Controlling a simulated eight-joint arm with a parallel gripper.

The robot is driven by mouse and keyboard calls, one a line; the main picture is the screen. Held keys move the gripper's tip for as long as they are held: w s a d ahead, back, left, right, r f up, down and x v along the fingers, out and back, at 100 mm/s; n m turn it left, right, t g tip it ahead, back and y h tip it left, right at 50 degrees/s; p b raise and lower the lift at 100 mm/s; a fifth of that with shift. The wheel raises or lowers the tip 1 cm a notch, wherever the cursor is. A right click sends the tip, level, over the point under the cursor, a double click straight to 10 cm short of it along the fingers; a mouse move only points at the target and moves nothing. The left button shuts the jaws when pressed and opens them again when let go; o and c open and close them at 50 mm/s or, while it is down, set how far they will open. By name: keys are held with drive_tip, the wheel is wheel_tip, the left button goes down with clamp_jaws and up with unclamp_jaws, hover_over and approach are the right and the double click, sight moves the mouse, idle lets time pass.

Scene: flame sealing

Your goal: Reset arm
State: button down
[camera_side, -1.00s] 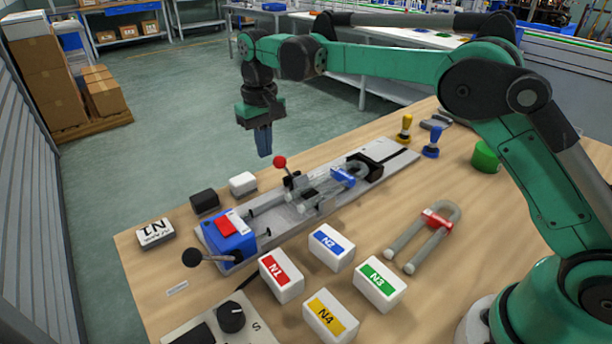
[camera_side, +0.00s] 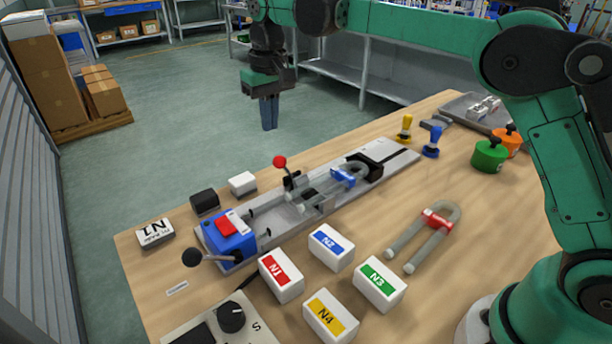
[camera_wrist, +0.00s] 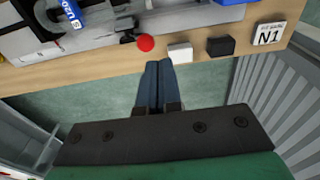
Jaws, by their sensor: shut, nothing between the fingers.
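My gripper (camera_side: 269,114) hangs in the air beyond the far edge of the wooden table in the side view, fingers pointing down. Its two blue fingers are together with nothing between them. In the wrist view my gripper (camera_wrist: 159,66) also shows closed, near the table edge. The flame-sealing fixture (camera_side: 285,222) lies along the table with a red-knobbed lever (camera_side: 280,162) and a blue end block (camera_side: 228,238). A U-shaped tube with a blue label (camera_side: 343,176) sits in the fixture. My gripper is apart from all of these.
White blocks marked N1 (camera_side: 281,276), N2 (camera_side: 331,247), N3 (camera_side: 379,284) and N4 (camera_side: 330,316) stand in front. A red-labelled U-tube (camera_side: 436,221) lies to their right. Yellow (camera_side: 405,129) and blue (camera_side: 431,143) stamps, and green (camera_side: 488,157) and orange (camera_side: 508,141) pots, stand at the right.

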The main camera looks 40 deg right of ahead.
drive_tip(key=s+d+r+t, duration=0.3)
drive_tip(key=s+d, duration=0.1)
drive_tip(key=s, duration=0.6)
drive_tip(key=s+d+f+t, duration=0.1)
drive_tip(key=s+f+t, duration=0.2)
drive_tip(key=s+f, duration=0.3)
drive_tip(key=shift+s+d, duration=0.35)
drive_tip(key=shift+s, duration=0.85)
drive_tip(key=shift+r, duration=0.15)
